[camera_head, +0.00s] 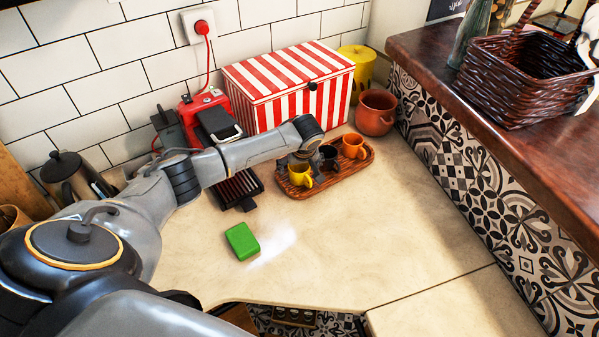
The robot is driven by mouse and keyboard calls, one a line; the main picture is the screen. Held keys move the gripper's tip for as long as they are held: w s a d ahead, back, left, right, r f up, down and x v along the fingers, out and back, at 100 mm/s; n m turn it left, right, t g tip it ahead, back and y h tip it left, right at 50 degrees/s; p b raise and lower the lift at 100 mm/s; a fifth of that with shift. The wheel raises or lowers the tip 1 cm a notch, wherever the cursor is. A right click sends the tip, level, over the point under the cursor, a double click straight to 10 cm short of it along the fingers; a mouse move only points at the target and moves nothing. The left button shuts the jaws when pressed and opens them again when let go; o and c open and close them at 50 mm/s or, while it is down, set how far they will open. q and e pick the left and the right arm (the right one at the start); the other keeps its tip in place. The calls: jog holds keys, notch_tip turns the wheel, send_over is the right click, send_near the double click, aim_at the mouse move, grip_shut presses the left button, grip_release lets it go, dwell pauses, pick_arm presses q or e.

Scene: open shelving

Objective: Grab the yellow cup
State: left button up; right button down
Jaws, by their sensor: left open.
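The yellow cup (300,175) stands upright at the left end of a wooden tray (330,184) on the counter. A dark cup (329,156) and an orange cup (354,146) stand to its right on the same tray. My left arm reaches in from the left, and my left gripper (296,163) is over the left part of the tray, at the yellow cup. It is open. The wrist partly hides the gripper's fingers, and I cannot tell whether they touch the cup. My right gripper is not in view.
Behind the tray stand a red-and-white striped box (290,85), a terracotta pot (375,112) and a yellow canister (358,68). A green block (242,241) lies in front. The counter's front right is clear.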

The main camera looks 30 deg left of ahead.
pick_arm(q)
jog(key=shift+c, duration=0.2)
jog(key=c, duration=1.3)
jog(key=shift+o, duration=0.2)
jog(key=shift+r, duration=0.1)
